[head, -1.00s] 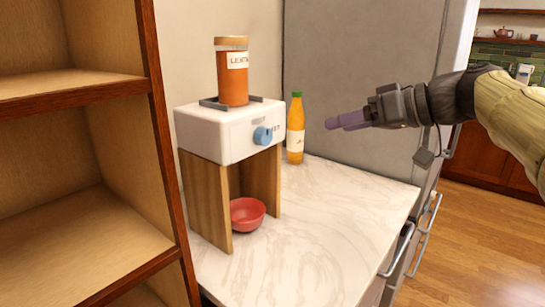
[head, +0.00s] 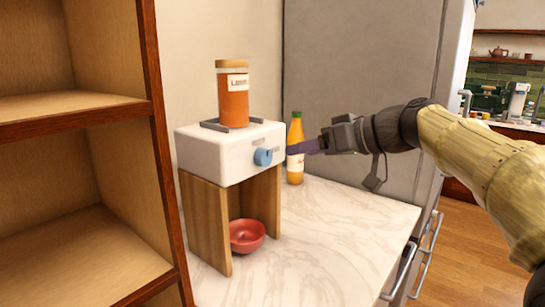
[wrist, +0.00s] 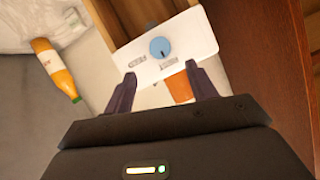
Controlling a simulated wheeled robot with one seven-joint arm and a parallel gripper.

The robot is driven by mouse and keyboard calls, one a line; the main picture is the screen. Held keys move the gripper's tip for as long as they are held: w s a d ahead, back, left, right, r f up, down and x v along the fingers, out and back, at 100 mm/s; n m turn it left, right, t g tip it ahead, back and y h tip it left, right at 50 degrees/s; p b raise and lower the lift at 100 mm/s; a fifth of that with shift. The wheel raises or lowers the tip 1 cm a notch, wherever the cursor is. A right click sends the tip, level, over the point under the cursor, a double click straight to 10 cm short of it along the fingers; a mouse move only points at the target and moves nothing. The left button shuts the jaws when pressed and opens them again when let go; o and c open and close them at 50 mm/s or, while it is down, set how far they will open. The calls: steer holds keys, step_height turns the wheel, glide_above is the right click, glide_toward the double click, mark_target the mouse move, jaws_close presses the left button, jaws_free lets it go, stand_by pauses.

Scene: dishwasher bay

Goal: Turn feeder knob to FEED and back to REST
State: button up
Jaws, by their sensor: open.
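The feeder (head: 215,150) is a white box on wooden legs on the counter, with a round blue knob (head: 263,157) on its front face. In the wrist view the knob (wrist: 160,47) shows a dark pointer line, with small labels near it on the white face that I cannot read. An orange lentil jar (head: 233,95) stands on top of the feeder, and a red bowl (head: 246,235) sits below between the legs. My gripper (head: 302,147) is open and empty, to the right of the knob and apart from it. In the wrist view its fingers (wrist: 164,90) point toward the knob.
An orange bottle with a green cap (head: 296,165) stands on the marble counter (head: 340,225) behind my fingers, close to the feeder. A wooden shelf (head: 85,120) rises at the left, and a grey fridge side (head: 365,70) stands behind. The counter's front right is clear.

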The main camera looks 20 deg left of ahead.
mark_target(267, 158)
steer(key=x, duration=0.9)
steer(key=shift+w+a+f+p, duration=0.1)
steer(key=shift+w+a+p, duration=0.1)
steer(key=shift+p, duration=0.15)
steer(key=shift+s, duration=0.1)
steer(key=shift+c, duration=0.3)
steer(key=c, duration=0.9)
